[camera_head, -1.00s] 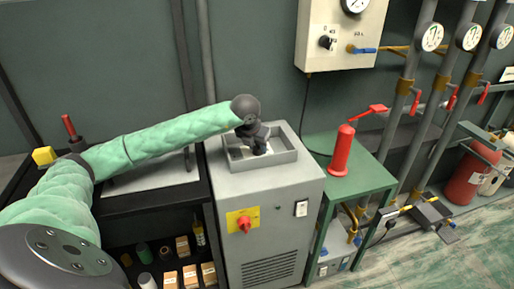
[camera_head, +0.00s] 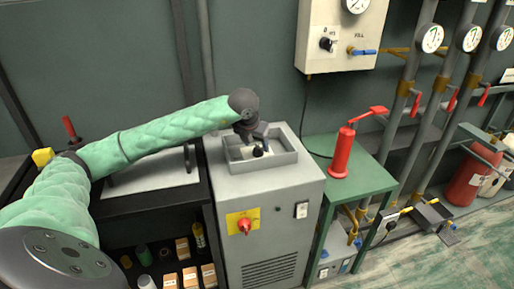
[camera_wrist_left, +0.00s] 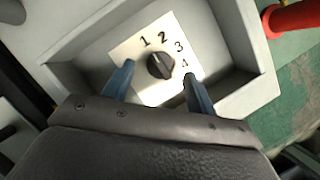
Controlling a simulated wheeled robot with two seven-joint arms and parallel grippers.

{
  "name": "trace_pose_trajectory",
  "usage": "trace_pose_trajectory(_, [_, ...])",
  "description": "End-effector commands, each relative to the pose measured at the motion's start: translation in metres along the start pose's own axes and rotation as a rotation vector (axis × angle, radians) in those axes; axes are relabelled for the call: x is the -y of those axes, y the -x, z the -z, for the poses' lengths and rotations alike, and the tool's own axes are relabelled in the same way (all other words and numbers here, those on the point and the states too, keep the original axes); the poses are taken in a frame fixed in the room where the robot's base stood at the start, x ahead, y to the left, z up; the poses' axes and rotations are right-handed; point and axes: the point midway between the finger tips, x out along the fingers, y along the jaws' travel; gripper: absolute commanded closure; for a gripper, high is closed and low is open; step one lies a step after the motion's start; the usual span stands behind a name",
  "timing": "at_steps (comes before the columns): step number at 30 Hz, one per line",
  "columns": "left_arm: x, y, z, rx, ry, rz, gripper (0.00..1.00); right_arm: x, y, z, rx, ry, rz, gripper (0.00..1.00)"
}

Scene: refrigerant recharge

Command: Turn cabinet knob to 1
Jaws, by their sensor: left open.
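The grey cabinet (camera_head: 226,199) has a shallow tray-like recess in its top. In the left wrist view a black round knob (camera_wrist_left: 160,66) sits on a pale plate (camera_wrist_left: 131,48) marked 1, 2, 3 and 4. I cannot tell surely which number the knob points at. My left gripper (camera_wrist_left: 159,73) is open above the plate, with one blue finger on each side of the knob and gaps showing. In the head view the left gripper (camera_head: 258,138) is over the recess and partly hides the knob (camera_head: 257,152). My right gripper is not in view.
A red switch (camera_head: 244,226) on a yellow plate is on the cabinet front. A green table (camera_head: 362,182) with a red cylinder (camera_head: 342,152) stands to the right. A wall box (camera_head: 328,22) and pipes with gauges are behind. A black shelf is at the left.

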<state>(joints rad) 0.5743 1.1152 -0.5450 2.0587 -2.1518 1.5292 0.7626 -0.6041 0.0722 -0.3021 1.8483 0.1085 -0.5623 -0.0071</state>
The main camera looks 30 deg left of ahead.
Motion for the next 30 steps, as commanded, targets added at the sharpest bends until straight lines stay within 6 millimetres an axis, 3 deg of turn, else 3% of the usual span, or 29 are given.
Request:
trace_pose_trajectory(6, [0.0,0.033,0.0,0.002,-0.002,0.0,0.43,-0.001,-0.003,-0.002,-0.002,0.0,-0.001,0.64])
trace_pose_trajectory(10, [0.0,0.044,0.0,0.001,-0.001,0.0,0.43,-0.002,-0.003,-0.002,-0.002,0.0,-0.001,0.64])
trace_pose_trajectory(30, [0.0,0.049,0.0,0.0,0.0,0.0,0.43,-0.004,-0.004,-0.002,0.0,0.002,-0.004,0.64])
